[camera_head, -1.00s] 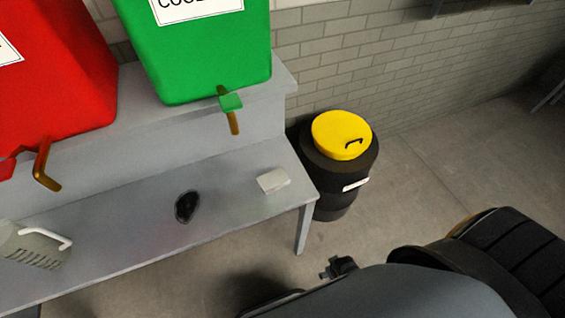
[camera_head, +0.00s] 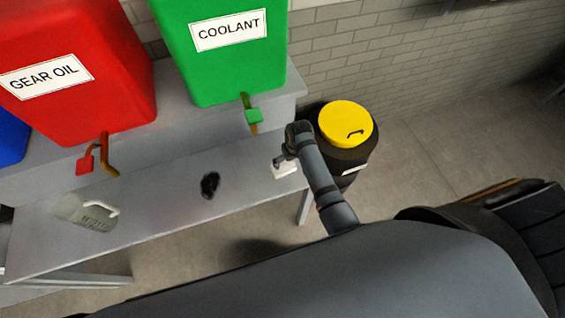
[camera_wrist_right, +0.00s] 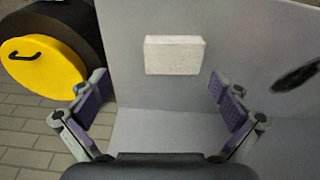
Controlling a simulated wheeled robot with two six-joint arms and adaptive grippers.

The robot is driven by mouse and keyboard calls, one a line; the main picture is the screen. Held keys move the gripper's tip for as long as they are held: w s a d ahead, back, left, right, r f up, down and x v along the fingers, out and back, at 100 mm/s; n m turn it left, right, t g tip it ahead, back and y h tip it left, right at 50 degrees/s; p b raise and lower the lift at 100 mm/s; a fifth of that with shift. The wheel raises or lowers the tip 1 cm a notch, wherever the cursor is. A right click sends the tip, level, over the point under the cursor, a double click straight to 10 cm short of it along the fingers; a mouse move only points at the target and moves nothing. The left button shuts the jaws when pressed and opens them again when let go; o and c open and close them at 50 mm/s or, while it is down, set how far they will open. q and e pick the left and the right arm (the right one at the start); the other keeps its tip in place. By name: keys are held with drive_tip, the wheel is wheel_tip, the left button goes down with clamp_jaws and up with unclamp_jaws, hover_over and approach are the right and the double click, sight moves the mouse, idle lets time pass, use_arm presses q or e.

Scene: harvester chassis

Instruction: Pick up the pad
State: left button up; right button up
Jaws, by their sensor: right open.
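The pad is a small whitish block (camera_head: 285,170) lying on the grey bench near its right end. In the right wrist view the pad (camera_wrist_right: 174,55) lies flat on the bench top, ahead of and between the fingers. My right gripper (camera_wrist_right: 162,101) is open and empty, with a finger at each side and the pad beyond the fingertips. In the head view my right gripper (camera_head: 281,160) is over the pad and partly hides it. My left gripper is not in view.
A black bin with a yellow lid (camera_head: 346,124) stands beside the bench's right end. A dark object (camera_head: 210,185) and a grey jug (camera_head: 85,212) are on the bench (camera_head: 150,215). Green coolant (camera_head: 215,70) and red gear oil (camera_head: 75,100) containers stand on the raised shelf behind.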

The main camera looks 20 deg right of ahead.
wheel_tip(320, 180, up, 2)
drive_tip(key=w+a, duration=0.2)
hover_over(283, 166)
wheel_tip(283, 166, down, 5)
drive_tip(key=shift+f, duration=0.1)
wheel_tip(283, 166, down, 5)
drive_tip(key=b, duration=0.6)
drive_tip(key=shift+f+b, duration=0.25)
drive_tip(key=shift+b, duration=0.25)
drive_tip(key=shift+w+r, duration=0.1)
drive_tip(key=shift+r, duration=0.1)
drive_tip(key=c, duration=0.7)
